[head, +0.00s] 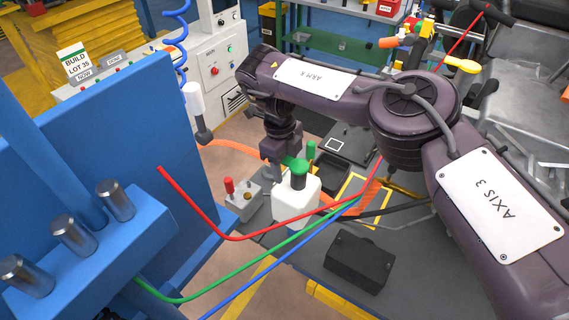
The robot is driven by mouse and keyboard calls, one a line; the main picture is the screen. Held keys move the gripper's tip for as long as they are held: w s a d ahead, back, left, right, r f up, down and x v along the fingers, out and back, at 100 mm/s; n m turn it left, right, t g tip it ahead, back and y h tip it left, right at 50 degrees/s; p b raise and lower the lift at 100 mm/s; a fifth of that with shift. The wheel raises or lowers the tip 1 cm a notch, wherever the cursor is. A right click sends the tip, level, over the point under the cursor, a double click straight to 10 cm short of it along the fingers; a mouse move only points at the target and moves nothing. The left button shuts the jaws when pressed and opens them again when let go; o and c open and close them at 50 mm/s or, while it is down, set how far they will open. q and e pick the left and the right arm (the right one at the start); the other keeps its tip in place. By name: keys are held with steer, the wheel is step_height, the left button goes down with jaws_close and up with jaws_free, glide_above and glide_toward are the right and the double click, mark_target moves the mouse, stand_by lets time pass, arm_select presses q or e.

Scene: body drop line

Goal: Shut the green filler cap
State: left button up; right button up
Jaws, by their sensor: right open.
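A white container (296,203) stands on the dark deck in the middle of the head view. It has a dark neck (298,182) with a green cap part (296,164) at its top. A narrow green piece (311,150) stands upright just right of this; I cannot tell whether it is joined to the cap. My right gripper (276,160) points down at the upper left of the container, close to the green part. It is open. Its fingertips partly overlap the green part, and contact cannot be made out. My left gripper is not in view.
Red, green (240,268) and blue cables sag across the front of the container. A small box with a red knob (230,186) stands left of it. A black block (360,262) lies at front right. A blue panel (110,150) fills the left.

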steer(key=r, duration=0.7)
steer(key=shift+w+a+r+b, duration=0.25)
steer(key=shift+a+r+b, duration=0.1)
steer(key=shift+r+b, duration=0.05)
steer(key=shift+f, duration=0.1)
